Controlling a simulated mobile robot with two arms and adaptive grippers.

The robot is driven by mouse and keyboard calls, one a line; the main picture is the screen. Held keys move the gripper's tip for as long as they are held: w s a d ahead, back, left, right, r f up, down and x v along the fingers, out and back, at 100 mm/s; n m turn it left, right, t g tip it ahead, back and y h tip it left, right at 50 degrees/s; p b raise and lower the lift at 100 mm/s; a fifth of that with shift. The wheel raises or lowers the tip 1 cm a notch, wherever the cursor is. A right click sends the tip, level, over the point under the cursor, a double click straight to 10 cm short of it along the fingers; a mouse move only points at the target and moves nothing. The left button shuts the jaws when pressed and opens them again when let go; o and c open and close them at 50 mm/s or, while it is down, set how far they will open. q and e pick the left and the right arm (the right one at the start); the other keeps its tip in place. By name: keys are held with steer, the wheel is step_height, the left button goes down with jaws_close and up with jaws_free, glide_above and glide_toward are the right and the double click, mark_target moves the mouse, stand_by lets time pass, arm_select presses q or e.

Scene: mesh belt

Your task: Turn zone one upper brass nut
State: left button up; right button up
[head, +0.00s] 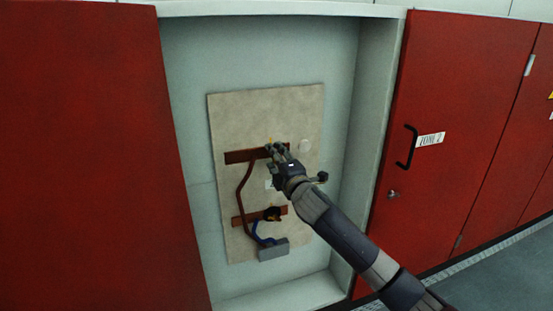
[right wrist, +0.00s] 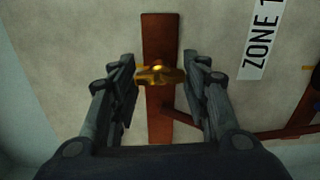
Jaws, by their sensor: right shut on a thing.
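The upper brass nut (right wrist: 160,74) is a gold winged piece on the upper brown bar (right wrist: 158,115). In the right wrist view it lies between the fingertips of my right gripper (right wrist: 160,72), which is shut on it. In the head view my right gripper (head: 276,150) reaches to the right part of the upper bar (head: 243,156). Only a small gold tip of the nut (head: 269,140) shows there above the fingers. My left gripper is not in view.
The beige panel (head: 228,115) is in an open recess between red doors. Below are a lower bar (head: 240,218) with a dark fitting (head: 273,213), pipes, and a grey box (head: 274,250). A ZONE 1 label (right wrist: 262,40) is beside the nut. The right red door (head: 460,100) has a black handle.

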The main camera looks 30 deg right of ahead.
steer(key=o, duration=1.1)
steer(key=shift+c, duration=0.2)
steer(key=shift+s, duration=0.1)
steer(key=v, duration=1.1)
steer(key=shift+s, duration=0.4)
steer(key=shift+a+f, duration=0.1)
steer(key=shift+a, duration=0.05)
